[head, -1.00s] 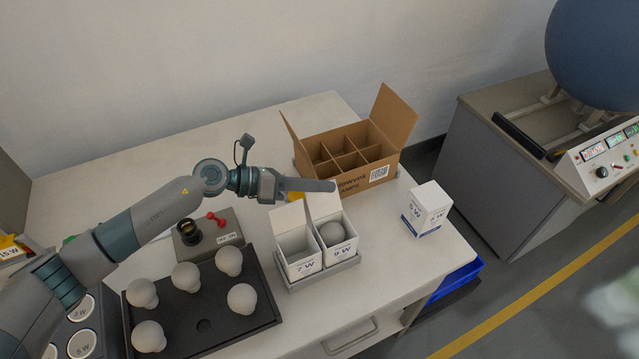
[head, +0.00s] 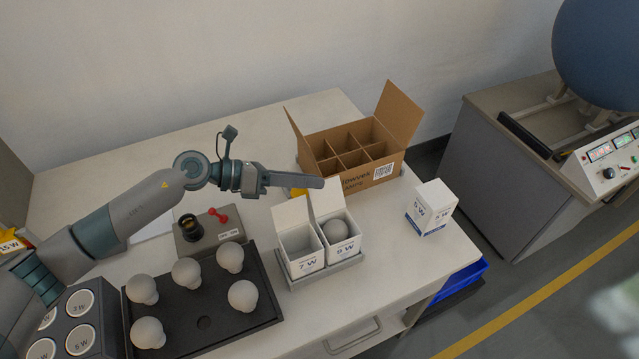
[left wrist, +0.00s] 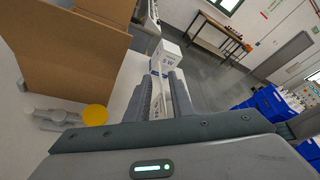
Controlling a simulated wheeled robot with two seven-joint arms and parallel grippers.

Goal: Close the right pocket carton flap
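The right pocket carton (head: 341,252), marked 9 W, stands in a grey two-pocket holder (head: 330,273) with a white bulb (head: 335,231) inside. Its white flap (head: 326,200) stands up at the back, so the carton is open. The left carton (head: 302,261), marked 7 W, is beside it, looks empty and also has its flap (head: 291,213) up. My left gripper (head: 316,182) reaches in from the left, its fingers just behind and above the flap tops. In the left wrist view the fingers (left wrist: 163,78) are a little apart, with nothing clearly held. My right gripper is out of view.
A brown divided box (head: 368,176) with raised flaps stands close behind the gripper. A closed white 5 W carton (head: 432,207) is at the right table edge. A black tray (head: 190,336) with several bulbs and a socket tester (head: 210,238) are to the left.

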